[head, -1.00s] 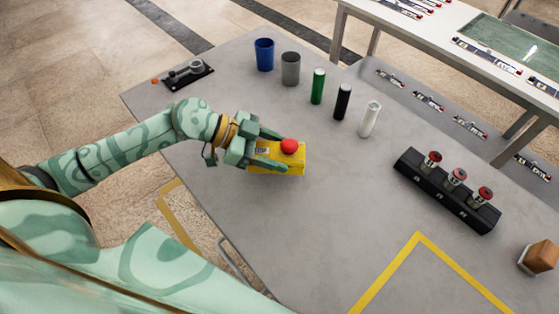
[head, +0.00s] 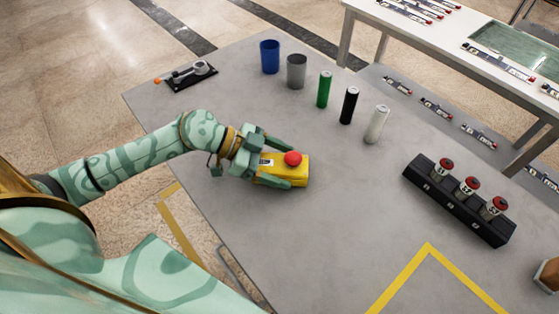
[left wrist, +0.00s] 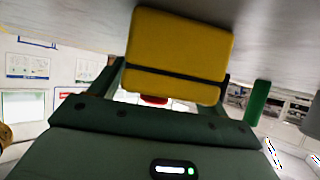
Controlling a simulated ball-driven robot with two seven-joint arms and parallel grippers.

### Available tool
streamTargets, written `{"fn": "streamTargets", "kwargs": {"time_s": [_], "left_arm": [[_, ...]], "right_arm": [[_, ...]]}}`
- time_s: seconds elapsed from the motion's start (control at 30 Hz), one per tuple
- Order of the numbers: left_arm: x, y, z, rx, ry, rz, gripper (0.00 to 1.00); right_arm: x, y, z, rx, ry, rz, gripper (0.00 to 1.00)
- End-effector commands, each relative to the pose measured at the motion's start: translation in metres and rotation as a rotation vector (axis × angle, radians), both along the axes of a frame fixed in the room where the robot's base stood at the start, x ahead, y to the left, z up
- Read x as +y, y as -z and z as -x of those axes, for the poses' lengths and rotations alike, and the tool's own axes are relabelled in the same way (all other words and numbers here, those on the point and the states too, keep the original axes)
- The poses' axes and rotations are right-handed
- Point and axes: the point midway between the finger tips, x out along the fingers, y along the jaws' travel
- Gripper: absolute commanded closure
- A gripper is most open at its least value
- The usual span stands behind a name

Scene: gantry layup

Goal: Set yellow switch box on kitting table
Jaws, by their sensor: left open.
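The yellow switch box (head: 299,174) with a red button on top sits upright on the grey table (head: 330,235), near its left edge. My left gripper (head: 288,167) is open, with one finger along the far side of the box and one along its near side. In the left wrist view the yellow box (left wrist: 180,50) fills the space in front of the jaws, with a dark band across it and part of the red button showing. Whether either finger still touches the box is hard to tell. My right gripper is out of view.
Behind the box stand a blue cup (head: 270,57), a grey cup (head: 296,71), and green (head: 324,90), black (head: 348,105) and white (head: 377,124) cylinders. Yellow tape (head: 400,275) marks a clear front area.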

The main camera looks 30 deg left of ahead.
Motion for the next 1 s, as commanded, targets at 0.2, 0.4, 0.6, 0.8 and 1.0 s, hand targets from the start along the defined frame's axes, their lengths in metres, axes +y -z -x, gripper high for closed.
{"fn": "streamTargets", "kwargs": {"time_s": [0.2,0.4,0.6,0.8,1.0], "left_arm": [[0.01,-0.01,0.005,0.002,-0.001,-0.003,0.24],[0.046,-0.034,0.023,0.002,-0.002,-0.006,0.24],[0.079,-0.054,0.038,0.001,-0.001,-0.003,0.24],[0.094,-0.061,0.045,0.0,0.0,-0.001,0.24],[0.095,-0.06,0.046,0.0,0.0,0.0,0.24]], "right_arm": [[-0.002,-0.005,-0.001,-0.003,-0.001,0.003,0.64],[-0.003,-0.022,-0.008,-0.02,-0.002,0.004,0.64],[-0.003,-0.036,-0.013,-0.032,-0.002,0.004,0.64],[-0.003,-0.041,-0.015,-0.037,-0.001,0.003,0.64],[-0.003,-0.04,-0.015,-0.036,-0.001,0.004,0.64]]}}
